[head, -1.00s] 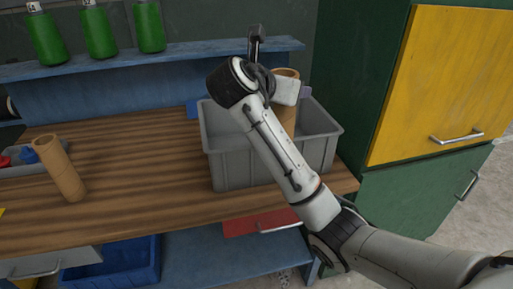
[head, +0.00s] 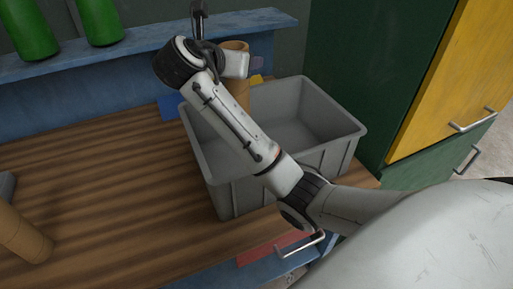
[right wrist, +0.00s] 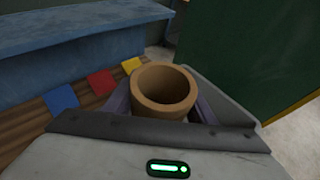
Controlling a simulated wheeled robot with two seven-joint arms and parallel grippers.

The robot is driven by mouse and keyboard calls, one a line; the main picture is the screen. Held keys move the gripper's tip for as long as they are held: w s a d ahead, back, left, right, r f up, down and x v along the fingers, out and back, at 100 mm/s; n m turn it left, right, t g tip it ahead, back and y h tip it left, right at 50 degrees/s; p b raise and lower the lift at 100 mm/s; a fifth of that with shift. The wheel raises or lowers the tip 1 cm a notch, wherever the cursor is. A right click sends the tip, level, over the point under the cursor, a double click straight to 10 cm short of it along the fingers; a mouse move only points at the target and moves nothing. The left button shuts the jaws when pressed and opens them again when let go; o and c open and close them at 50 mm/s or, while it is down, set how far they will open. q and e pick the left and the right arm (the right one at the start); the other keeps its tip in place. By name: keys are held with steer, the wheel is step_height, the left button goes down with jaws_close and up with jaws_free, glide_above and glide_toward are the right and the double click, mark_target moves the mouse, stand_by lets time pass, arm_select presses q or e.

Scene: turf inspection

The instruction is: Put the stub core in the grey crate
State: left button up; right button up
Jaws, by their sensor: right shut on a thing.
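The stub core, a short tan cardboard tube (head: 238,88), is upright at the back left of the grey crate (head: 318,130) in the head view, partly hidden by my right arm. In the right wrist view I look down into the tube's open top (right wrist: 165,88). My right gripper (right wrist: 163,110) is shut on it, a finger at each side. Whether its lower end is inside the crate or behind its rim is hidden. The crate's visible inside is bare. My left gripper is not in view.
Blue (right wrist: 61,99), red (right wrist: 101,82) and yellow (right wrist: 131,65) squares lie near the back shelf. A green cabinet (head: 345,70) stands close at the crate's right.

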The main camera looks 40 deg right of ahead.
mark_target(245, 101)
steer(key=f+b, duration=0.1)
steer(key=f, duration=0.1)
steer(key=s+f+b, duration=0.1)
steer(key=f+b, duration=0.1)
steer(key=f, duration=0.1)
steer(key=shift+s, duration=0.1)
step_height(245, 101, down, 5)
steer(key=shift+f+b, duration=0.1)
steer(key=shift+b, duration=0.3)
steer(key=shift+f, duration=0.2)
step_height(245, 101, down, 4)
steer(key=shift+r, duration=0.2)
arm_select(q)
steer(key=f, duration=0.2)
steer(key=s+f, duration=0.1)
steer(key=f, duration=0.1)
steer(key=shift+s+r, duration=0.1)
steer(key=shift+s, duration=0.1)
arm_select(e)
steer(key=o, duration=1.6)
steer(key=shift+f, duration=0.1)
steer(key=shift+c, duration=0.2)
